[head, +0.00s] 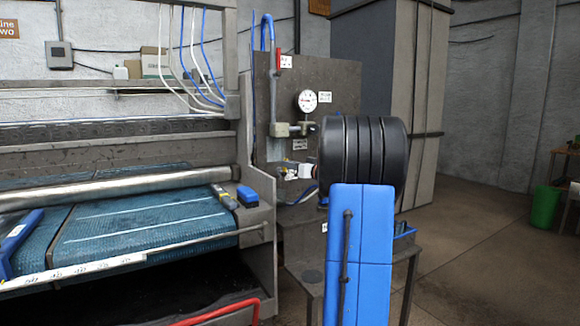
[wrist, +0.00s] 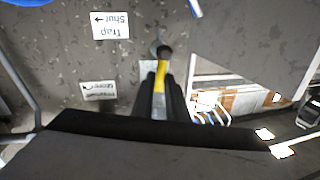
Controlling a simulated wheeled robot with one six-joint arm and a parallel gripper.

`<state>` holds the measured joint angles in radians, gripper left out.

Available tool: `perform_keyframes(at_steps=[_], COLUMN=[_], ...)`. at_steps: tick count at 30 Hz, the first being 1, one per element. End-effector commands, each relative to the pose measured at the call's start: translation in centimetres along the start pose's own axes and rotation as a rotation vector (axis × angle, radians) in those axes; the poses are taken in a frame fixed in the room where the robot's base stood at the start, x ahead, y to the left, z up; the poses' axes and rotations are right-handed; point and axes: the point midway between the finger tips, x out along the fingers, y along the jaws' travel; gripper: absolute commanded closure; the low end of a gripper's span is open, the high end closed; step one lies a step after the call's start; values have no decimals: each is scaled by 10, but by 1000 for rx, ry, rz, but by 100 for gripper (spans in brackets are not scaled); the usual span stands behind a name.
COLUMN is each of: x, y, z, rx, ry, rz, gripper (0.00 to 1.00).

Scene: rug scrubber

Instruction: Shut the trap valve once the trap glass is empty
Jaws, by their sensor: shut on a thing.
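In the wrist view my gripper (wrist: 161,77) is shut on a yellow valve handle (wrist: 159,82), whose dark collar joins a round pivot on the grey panel. A white label (wrist: 111,25) reading "Trap Shut" with an arrow appears upside down beside the handle. In the head view my arm stands in front of the panel (head: 342,82), and its black link hides most of the gripper and valve. I cannot pick out the trap glass in either view, so its level cannot be told.
The scrubber bed with a blue rug (head: 145,225) lies to the left. A green bin (head: 545,207) stands far right, with open floor before it.

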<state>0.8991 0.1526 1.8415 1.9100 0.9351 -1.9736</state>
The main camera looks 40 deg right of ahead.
Motion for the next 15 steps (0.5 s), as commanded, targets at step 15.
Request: perform_keyframes(at_steps=[15], x=[-2], y=[11], z=[3], rx=[237], ry=[48], rz=[-5], gripper=[100])
